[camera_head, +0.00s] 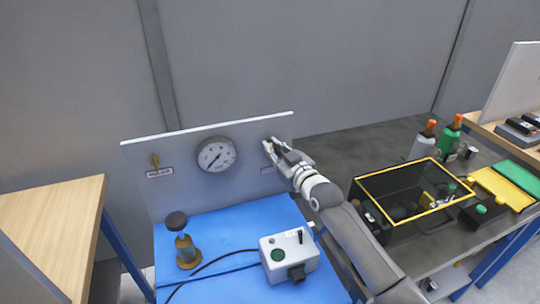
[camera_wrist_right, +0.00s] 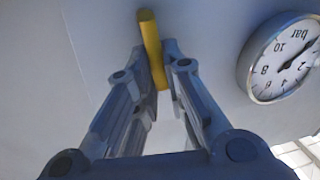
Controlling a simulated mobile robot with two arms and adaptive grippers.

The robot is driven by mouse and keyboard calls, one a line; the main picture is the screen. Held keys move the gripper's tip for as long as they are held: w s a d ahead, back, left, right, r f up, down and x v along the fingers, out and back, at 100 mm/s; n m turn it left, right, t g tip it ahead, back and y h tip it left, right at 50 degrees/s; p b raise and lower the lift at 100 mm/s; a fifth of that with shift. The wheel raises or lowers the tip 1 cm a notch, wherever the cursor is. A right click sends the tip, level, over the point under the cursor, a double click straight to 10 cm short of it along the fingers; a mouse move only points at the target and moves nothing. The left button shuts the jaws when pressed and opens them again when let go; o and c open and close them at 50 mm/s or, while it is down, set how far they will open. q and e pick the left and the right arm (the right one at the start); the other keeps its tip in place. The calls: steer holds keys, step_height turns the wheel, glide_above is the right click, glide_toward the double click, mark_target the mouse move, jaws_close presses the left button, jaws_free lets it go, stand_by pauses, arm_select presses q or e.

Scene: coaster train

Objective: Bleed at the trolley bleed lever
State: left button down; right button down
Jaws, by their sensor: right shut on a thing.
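The bleed lever is a yellow bar (camera_wrist_right: 150,45) on the grey panel (camera_head: 195,195). In the wrist view it stands between my right gripper's fingertips. My right gripper (camera_head: 271,148) is shut on it, at the panel's right side, and shows upside down in the wrist view (camera_wrist_right: 164,70). In the head view the gripper mostly hides the lever. A round pressure gauge (camera_head: 216,155) is on the panel left of the gripper; it also shows in the wrist view (camera_wrist_right: 280,58). My left gripper is not in view.
Below, a blue surface (camera_head: 225,228) holds a black-knobbed brass valve (camera_head: 187,245) and a grey control box (camera_head: 290,255) with a cable. A yellow-rimmed dark case (camera_head: 385,187) and bottles (camera_head: 449,138) stand right.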

steer(key=shift+w+d+f+m+b, duration=0.15)
steer(key=shift+d+m+b, duration=0.35)
steer(key=shift+m, duration=0.5)
steer(key=c, duration=1.5)
jaws_free()
steer(key=v, duration=1.2)
steer(key=shift+f, duration=0.1)
